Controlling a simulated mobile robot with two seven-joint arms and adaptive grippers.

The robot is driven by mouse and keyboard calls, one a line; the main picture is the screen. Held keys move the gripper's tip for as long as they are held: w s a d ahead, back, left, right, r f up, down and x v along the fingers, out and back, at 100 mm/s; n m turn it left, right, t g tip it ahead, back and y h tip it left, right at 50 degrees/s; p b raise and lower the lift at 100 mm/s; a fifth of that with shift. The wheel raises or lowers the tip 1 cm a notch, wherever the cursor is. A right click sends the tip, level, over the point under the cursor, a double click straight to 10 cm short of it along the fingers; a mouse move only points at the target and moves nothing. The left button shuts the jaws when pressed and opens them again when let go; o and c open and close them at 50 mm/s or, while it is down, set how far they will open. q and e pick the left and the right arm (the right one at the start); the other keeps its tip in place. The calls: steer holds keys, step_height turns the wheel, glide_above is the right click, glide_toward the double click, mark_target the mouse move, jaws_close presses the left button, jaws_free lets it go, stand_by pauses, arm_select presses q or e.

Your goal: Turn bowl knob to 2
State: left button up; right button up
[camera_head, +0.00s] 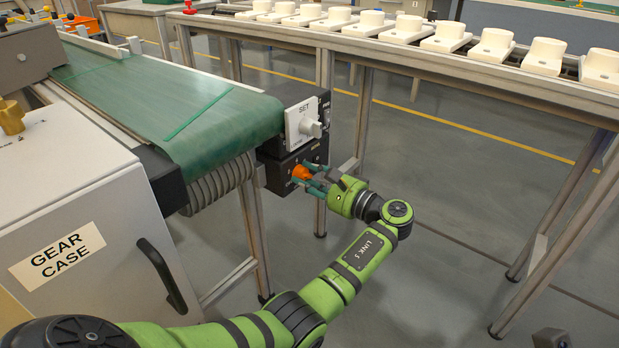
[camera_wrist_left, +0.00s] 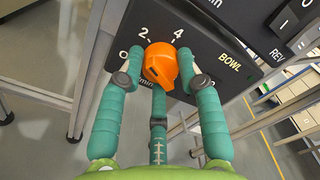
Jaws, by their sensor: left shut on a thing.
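The bowl knob (camera_head: 301,172) is orange and sits on the dark lower control box at the belt's end. In the left wrist view the orange knob (camera_wrist_left: 160,66) is on a black panel marked BOWL (camera_wrist_left: 229,61), with the marks 0, 2 and 4 above and to its left. My left gripper (camera_head: 307,178) is shut on the knob; in the wrist view its teal fingers (camera_wrist_left: 158,68) are around it at left, right and below. The fingers cover part of the dial, and I cannot tell which mark the knob points at. My right gripper is not in view.
The green conveyor belt (camera_head: 170,105) and the GEAR CASE cabinet (camera_head: 80,215) are at left. A rail with several white blocks (camera_head: 440,42) runs behind. Open floor lies right.

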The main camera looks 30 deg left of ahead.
arm_select(q)
steer(key=shift+s+a+r, duration=0.1)
steer(key=shift+a+r, duration=0.05)
steer(key=shift+r, duration=0.05)
stand_by(0.3)
steer(key=o, duration=1.1)
steer(key=shift+o, duration=0.2)
steer(key=shift+s, duration=0.1)
steer(key=shift+d+f, duration=0.1)
steer(key=shift+d, duration=0.2)
steer(key=d, duration=1.1)
steer(key=shift+s+d, duration=0.25)
steer(key=shift+s, duration=0.15)
